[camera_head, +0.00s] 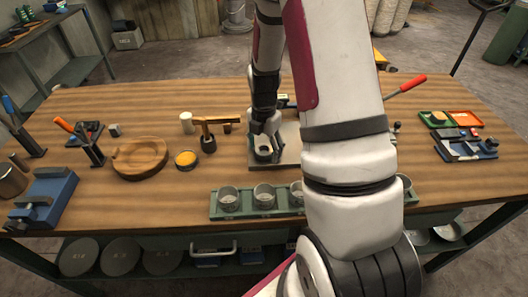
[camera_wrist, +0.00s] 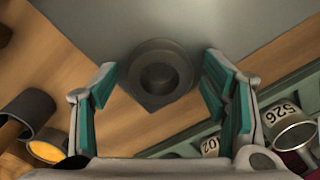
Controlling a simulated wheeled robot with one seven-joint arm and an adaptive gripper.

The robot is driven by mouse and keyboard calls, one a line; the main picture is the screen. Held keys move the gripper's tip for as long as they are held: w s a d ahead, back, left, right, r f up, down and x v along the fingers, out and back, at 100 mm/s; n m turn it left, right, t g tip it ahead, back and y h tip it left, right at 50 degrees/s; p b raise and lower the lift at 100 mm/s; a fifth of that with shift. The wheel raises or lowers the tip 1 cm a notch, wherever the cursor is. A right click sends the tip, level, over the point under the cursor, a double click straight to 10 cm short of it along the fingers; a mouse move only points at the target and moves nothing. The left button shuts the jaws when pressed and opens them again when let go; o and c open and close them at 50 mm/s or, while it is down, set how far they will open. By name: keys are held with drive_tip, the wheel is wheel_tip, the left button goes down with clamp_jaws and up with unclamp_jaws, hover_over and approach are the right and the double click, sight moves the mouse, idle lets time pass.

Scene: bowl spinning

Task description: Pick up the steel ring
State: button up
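A dark grey round piece with a hollow middle, seemingly the steel ring (camera_wrist: 158,72), lies at the edge of a grey plate (camera_wrist: 235,25). In the head view the ring (camera_head: 264,153) sits on the plate (camera_head: 289,153), just below my gripper (camera_head: 265,135). In the wrist view my gripper (camera_wrist: 159,64) is open, with one teal-padded finger on each side of the ring. I see gaps between the pads and the ring. I cannot tell how high the fingertips are above the plate.
A green rack (camera_head: 244,213) with several metal cups stands in front of the plate. A mallet (camera_head: 207,135), a yellow-filled tin (camera_head: 187,159) and a round wooden dish (camera_head: 139,158) are to the left. My arm hides the table right of the plate.

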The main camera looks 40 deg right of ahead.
drive_tip(key=c, duration=1.1)
drive_tip(key=shift+r, duration=0.1)
drive_tip(key=shift+c, duration=0.2)
